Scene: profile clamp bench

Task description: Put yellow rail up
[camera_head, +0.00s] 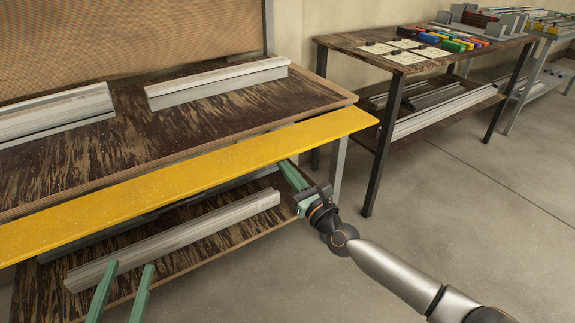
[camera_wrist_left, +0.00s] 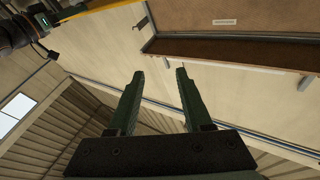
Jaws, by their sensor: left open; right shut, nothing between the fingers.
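The yellow rail (camera_head: 190,185) is a long flat bar running diagonally along the front of the bench, its right end past the bench corner. What holds it up is not clear. My right gripper (camera_head: 287,169) is shut, its green fingertips at the rail's lower edge near the right end; I cannot tell whether they touch. My left gripper (camera_head: 129,267) is open and empty, below the rail in the picture, in front of the lower shelf. In the left wrist view its fingers (camera_wrist_left: 160,73) point up with nothing between them. A yellow strip (camera_wrist_left: 100,9), seemingly the rail, shows at the top left.
Grey profiles lie on the bench top (camera_head: 190,115), at left (camera_head: 55,112) and back (camera_head: 215,80). Another profile (camera_head: 175,240) lies on the lower shelf. A side table (camera_head: 440,60) with papers and coloured blocks stands at the right. The floor (camera_head: 480,180) is clear.

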